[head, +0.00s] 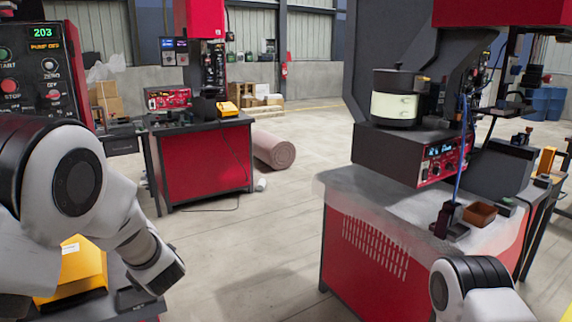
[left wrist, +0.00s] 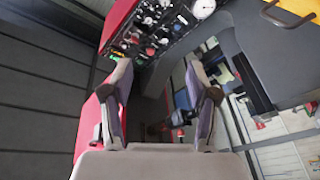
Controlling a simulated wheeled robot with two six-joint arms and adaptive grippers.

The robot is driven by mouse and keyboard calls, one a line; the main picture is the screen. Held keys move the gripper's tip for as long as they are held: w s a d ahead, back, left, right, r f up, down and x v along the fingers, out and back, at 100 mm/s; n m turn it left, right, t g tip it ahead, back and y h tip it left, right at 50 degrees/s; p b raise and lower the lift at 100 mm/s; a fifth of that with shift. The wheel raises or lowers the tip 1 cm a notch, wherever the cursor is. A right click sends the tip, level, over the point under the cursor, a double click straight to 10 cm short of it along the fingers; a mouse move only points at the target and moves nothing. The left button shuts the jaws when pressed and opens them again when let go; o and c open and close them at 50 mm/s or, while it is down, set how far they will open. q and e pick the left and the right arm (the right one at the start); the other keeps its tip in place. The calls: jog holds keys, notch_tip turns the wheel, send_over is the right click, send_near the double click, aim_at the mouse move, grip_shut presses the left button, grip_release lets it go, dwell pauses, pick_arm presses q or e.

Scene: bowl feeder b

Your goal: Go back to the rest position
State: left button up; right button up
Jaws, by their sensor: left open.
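My left gripper (left wrist: 158,78) shows in the left wrist view with its two fingers wide apart and nothing between them. In the head view my left arm comes in at the left, but its gripper cannot be made out there. My right arm shows only in part at the bottom right of the head view, and its gripper is out of sight. The bowl feeder (head: 396,97) stands on the red workbench (head: 365,246) at the right, apart from my left arm.
A control panel (head: 40,75) and a yellow box (head: 78,272) are close to my left arm. Another red bench (head: 205,162) stands further back, with a rolled mat (head: 274,150) beside it. A small brown tray (head: 480,214) sits on the right workbench. The floor between the benches is clear.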

pick_arm(q)
jog(key=s+d+f+m+g+h+p, duration=0.1)
jog(key=s+f+m+g+h, duration=0.3)
jog(key=f, duration=0.7)
jog(key=s+d+f+m+t+h+p, duration=0.15)
jog(key=s+f, duration=0.45)
jog(key=f, duration=0.6)
jog(key=s+f+m+g+h, duration=0.25)
jog(key=s+f+m, duration=0.2)
jog(key=f, duration=0.65)
jog(key=s+d+f+m+g+h, duration=0.2)
jog(key=s+d+f, duration=0.1)
jog(key=s, duration=0.5)
jog(key=s+d+f+m+g+h, duration=0.2)
jog(key=s+d+g, duration=0.1)
jog(key=s, duration=0.6)
jog(key=s+d+f+m+g+h, duration=0.2)
jog(key=s+d+f+m+g, duration=0.1)
jog(key=s, duration=0.6)
jog(key=shift+f+h+p, duration=0.3)
jog(key=shift+p, duration=0.1)
